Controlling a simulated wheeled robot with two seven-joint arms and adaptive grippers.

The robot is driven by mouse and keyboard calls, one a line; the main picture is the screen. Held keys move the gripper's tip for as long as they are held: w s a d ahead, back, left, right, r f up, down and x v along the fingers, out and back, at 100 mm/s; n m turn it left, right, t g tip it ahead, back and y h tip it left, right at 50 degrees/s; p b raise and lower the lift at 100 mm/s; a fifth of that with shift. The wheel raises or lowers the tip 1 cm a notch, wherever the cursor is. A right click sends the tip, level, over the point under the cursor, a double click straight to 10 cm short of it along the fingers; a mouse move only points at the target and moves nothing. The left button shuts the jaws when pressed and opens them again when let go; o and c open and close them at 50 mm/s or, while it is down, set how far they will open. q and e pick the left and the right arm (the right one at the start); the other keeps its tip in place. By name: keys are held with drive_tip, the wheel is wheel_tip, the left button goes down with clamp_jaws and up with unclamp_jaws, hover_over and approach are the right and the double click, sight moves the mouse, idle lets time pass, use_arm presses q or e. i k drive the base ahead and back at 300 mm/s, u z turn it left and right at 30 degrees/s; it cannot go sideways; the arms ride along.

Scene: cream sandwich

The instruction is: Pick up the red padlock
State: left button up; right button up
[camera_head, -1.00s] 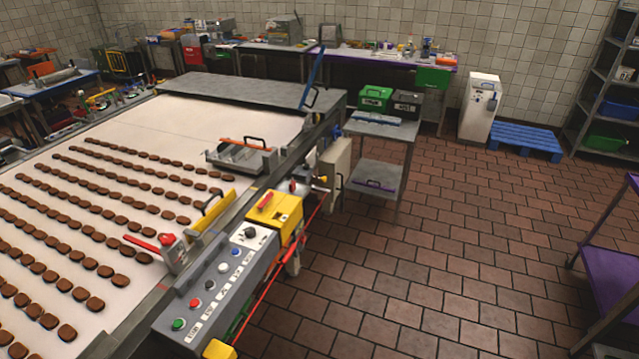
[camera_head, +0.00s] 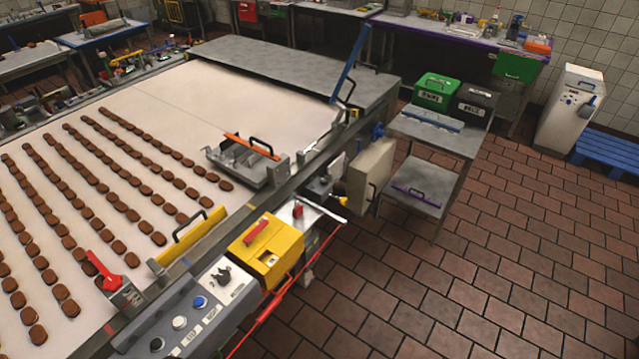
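A small red object (camera_head: 298,211), which may be the red padlock, is on a metal box just behind the yellow box at the conveyor's right side. It is too small for me to make out a shackle. A red handle-like piece (camera_head: 256,231) lies on top of the yellow box (camera_head: 268,252). Neither of my grippers is in view.
The wide conveyor (camera_head: 215,105) carries rows of brown biscuits. A grey control panel (camera_head: 185,318) with buttons runs along its near right edge. The brick floor (camera_head: 500,265) on the right is clear.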

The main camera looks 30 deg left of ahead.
sight(298, 210)
drive_tip(key=i, duration=0.85)
drive_tip(key=u, duration=2.7)
